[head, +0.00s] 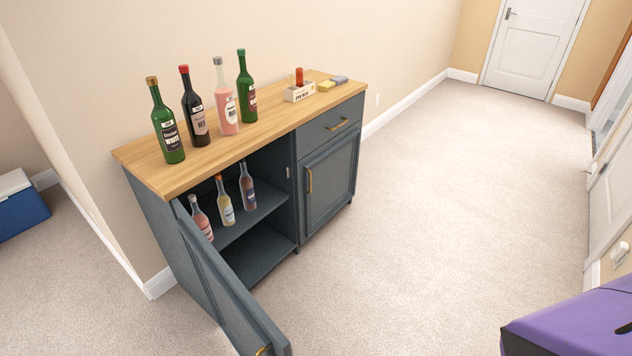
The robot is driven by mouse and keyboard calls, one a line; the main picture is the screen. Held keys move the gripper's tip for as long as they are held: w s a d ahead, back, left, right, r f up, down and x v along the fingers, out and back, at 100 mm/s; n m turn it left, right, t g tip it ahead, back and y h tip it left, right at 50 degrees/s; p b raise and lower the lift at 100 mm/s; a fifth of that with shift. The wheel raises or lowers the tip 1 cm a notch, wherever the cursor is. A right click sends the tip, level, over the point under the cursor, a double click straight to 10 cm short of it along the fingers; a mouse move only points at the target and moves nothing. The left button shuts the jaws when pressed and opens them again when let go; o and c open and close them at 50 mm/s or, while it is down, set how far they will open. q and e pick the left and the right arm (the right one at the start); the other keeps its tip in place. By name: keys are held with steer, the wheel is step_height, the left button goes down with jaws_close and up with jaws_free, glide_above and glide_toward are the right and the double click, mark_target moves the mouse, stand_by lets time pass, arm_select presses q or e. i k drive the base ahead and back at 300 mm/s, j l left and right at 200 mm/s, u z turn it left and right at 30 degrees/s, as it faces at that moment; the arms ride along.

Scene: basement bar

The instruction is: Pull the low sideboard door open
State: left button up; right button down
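The low sideboard (228,161) has dark blue-grey sides and a wooden top, and stands against the wall. Its left door (226,275) is swung wide open toward me, with a brass handle (263,350) at the bottom edge of the head view. Several bottles (226,203) stand on the shelf inside; the lower compartment looks empty. The right door (328,188) is shut and has a brass handle (309,181). A drawer (331,124) above it is shut. Neither of my grippers is in view.
Several bottles (194,108) and a small white box (299,92) stand on the sideboard top. A blue cooler (17,205) is at the far left. A purple-topped object (575,325) is at the lower right. The carpet right of the sideboard is clear.

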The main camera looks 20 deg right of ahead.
mark_target(326, 178)
steer(key=l, duration=2.1)
steer(key=i+l+z, duration=0.1)
steer(key=i+l, duration=0.75)
steer(key=i, duration=0.45)
steer(key=i+j, duration=0.15)
steer(key=i, duration=0.3)
